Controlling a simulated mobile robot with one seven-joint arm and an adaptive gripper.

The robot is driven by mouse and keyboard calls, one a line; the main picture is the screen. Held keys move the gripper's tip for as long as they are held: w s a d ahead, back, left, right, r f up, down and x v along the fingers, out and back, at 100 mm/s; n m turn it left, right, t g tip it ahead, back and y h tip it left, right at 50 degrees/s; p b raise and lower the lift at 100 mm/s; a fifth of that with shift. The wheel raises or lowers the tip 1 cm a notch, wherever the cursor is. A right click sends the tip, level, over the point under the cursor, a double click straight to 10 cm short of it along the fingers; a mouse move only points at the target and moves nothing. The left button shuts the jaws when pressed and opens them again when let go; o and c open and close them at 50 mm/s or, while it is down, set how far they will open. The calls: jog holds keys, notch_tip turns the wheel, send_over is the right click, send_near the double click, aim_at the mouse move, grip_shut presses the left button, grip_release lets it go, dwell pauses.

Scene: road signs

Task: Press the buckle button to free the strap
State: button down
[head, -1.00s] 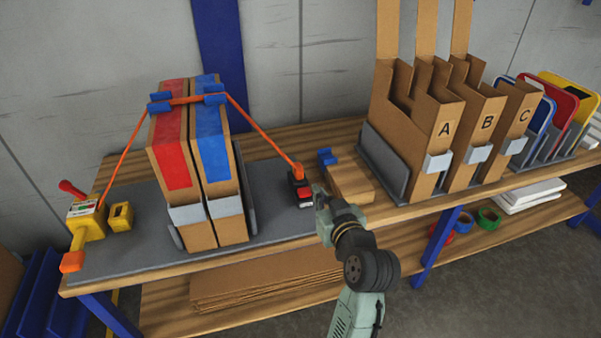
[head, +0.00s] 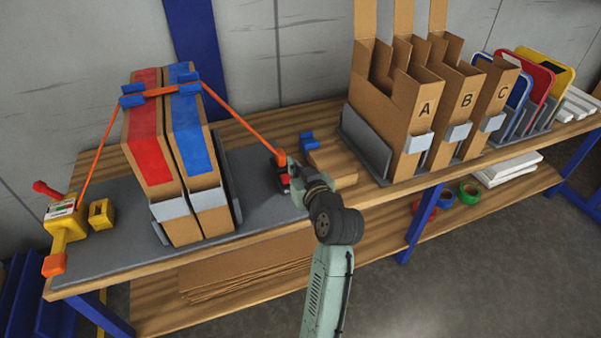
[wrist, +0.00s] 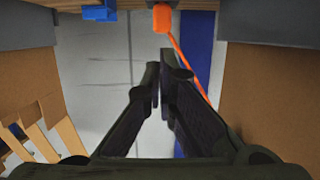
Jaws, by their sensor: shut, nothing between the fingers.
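The orange strap (head: 240,124) runs over the two boxes, one with a red band (head: 150,150) and one with a blue band (head: 187,130), down to the buckle (head: 282,180). The buckle is dark with an orange tongue at its top, which also shows at the top of the wrist view (wrist: 175,19). My gripper (head: 288,187) is at the buckle's right front side and partly covers it, so its button is mostly hidden. In the wrist view my fingers (wrist: 160,72) are together and empty. I cannot tell whether they touch the buckle.
A yellow ratchet (head: 62,222) holds the strap's left end. A small blue part (head: 308,141) and a cardboard block (head: 333,162) lie just right of the buckle. Cardboard holders A (head: 424,108), B and C stand further right. The grey mat (head: 250,205) has some free room.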

aim_at(287, 178)
jog(key=x, duration=0.3)
jog(key=shift+w+a+p, duration=0.15)
jog(key=shift+w+p, duration=0.15)
jog(key=shift+w, duration=0.1)
notch_tip(287, 178, down, 3)
jog(key=shift+r, duration=0.1)
jog(key=shift+f, duration=0.75)
